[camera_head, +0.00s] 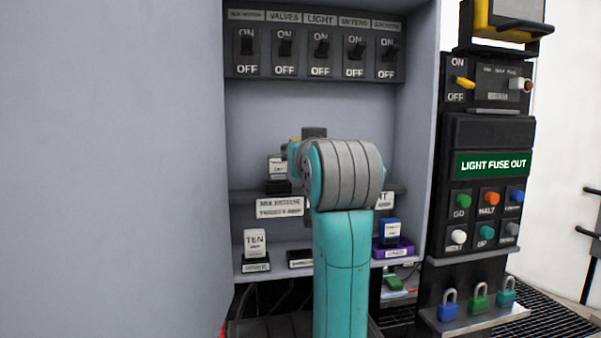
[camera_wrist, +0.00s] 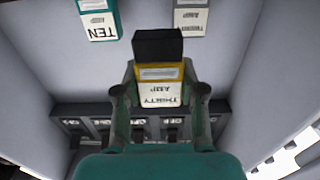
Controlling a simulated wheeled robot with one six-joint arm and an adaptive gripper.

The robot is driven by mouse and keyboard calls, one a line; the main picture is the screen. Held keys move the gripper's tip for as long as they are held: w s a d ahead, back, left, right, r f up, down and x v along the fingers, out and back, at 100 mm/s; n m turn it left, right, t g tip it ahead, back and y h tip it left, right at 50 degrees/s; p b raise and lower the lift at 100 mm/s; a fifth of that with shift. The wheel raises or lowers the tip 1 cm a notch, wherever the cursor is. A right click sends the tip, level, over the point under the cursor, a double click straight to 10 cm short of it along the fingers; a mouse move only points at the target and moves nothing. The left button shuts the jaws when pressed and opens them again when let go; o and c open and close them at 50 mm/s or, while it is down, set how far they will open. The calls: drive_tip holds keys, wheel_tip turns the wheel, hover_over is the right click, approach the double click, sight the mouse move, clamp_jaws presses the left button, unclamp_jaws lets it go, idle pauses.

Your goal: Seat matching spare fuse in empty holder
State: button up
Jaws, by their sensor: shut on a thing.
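My gripper (camera_wrist: 159,92) is shut on a fuse (camera_wrist: 160,95) with a white face lettered THIRTY AMP and a yellow band, centred in the wrist view. A black block (camera_wrist: 158,45) adjoins its far end; I cannot tell if it is part of the fuse. In the head view my arm hides most of the gripper and fuse; a bit of yellow shows (camera_head: 295,139). An empty-looking dark holder (camera_head: 300,258) sits on the lower shelf, partly behind my arm. The green display panel (camera_head: 493,164) reads LIGHT FUSE OUT.
A white-faced fuse (camera_head: 277,168) stands on the upper shelf. Switches (camera_head: 320,48) line the top. The grey cabinet wall (camera_head: 130,170) bounds the left; buttons and padlocks are right.

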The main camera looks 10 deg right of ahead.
drive_tip(key=shift+r, duration=0.35)
drive_tip(key=shift+r, duration=0.1)
drive_tip(key=shift+r, duration=0.9)
drive_tip(key=shift+s, duration=0.1)
drive_tip(key=s, duration=0.7)
drive_tip(key=shift+s, duration=0.4)
wheel_tip(320, 180, up, 12)
idle(1.7)
drive_tip(key=shift+f, duration=0.1)
